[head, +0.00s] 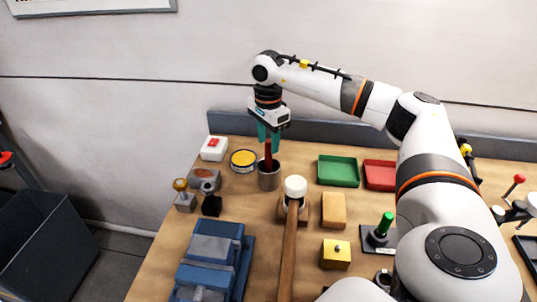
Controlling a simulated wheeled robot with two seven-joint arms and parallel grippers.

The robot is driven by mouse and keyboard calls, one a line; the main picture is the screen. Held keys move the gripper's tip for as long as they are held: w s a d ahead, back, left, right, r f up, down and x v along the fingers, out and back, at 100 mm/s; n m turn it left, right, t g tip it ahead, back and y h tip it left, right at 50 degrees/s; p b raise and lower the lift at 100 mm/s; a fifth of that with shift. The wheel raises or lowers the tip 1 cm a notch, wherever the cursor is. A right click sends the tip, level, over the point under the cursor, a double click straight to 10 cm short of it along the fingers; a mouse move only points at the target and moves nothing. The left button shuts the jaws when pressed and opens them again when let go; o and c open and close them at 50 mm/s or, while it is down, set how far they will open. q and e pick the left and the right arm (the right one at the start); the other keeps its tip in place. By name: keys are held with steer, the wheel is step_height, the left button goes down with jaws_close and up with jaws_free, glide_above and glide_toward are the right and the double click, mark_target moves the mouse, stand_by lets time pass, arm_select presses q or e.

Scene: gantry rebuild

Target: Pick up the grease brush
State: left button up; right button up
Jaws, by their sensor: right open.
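A dark red handle, which looks like the grease brush (268,160), stands upright in a grey metal cup (269,181) near the back left of the bench. Its lower end is hidden inside the cup. My right gripper (271,145) points down right above the cup, its teal fingers open at the top of the handle. The handle's top shows between the fingers; I cannot tell whether they touch it. My left gripper is not in view.
A round yellow-topped tin (243,160) and a white box with a red button (214,148) stand left of the cup. A white-headed mallet (295,187) is close on the right. Green (338,171) and red (380,175) trays lie farther right. A blue vise (212,258) is in front.

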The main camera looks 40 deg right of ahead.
mark_target(268, 156)
step_height(268, 156, down, 2)
steer(key=shift+s+f+p, duration=0.1)
steer(key=shift+f+p, duration=0.15)
steer(key=shift+p, duration=0.05)
steer(key=shift+f, duration=0.6)
jaws_close()
steer(key=shift+r, duration=0.2)
